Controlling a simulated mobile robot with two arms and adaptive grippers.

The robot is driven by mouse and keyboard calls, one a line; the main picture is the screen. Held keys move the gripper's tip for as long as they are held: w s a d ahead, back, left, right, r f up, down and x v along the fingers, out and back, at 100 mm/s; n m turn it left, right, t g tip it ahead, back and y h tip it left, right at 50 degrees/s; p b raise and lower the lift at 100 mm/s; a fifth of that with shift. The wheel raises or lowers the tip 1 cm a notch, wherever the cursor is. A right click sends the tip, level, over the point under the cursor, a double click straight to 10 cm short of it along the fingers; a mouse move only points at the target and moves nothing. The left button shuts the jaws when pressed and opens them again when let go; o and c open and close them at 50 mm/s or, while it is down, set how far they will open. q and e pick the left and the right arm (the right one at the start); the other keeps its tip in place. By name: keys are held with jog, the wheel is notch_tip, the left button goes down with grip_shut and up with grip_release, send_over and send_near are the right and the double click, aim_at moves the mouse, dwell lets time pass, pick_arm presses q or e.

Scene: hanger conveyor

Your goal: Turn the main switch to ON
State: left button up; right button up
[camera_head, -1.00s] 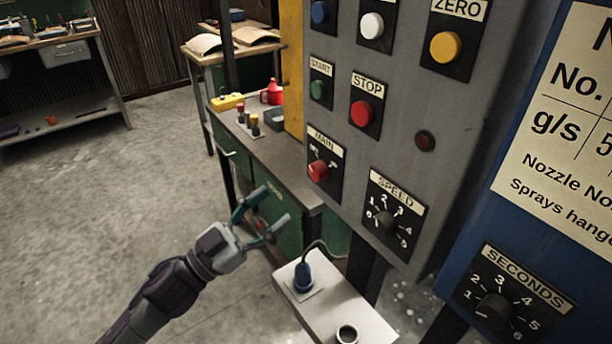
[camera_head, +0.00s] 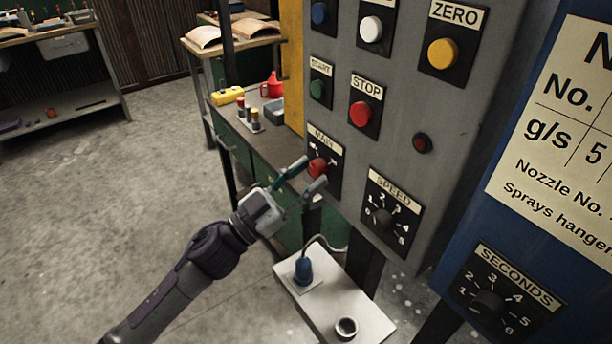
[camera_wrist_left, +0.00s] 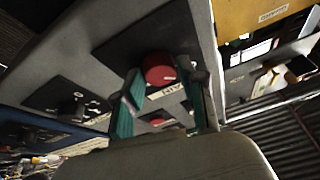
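The main switch is a red knob (camera_head: 317,167) on a black plate labelled MAIN, low on the left of the grey control panel (camera_head: 405,105). My left gripper (camera_head: 304,176) is open, with its fingertips close to the knob. In the left wrist view the red knob (camera_wrist_left: 159,70) shows just beyond and between the two green fingers (camera_wrist_left: 163,103). I cannot tell whether the fingers touch it. The knob's exact setting is hard to read. My right gripper is in neither view.
A red STOP button (camera_head: 360,113) and green START button (camera_head: 317,88) sit above the switch. The SPEED dial (camera_head: 382,219) is to its lower right. A workbench (camera_head: 262,150) stands behind on the left. A white shelf with a blue plug (camera_head: 303,270) is below.

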pick_arm(q)
grip_shut()
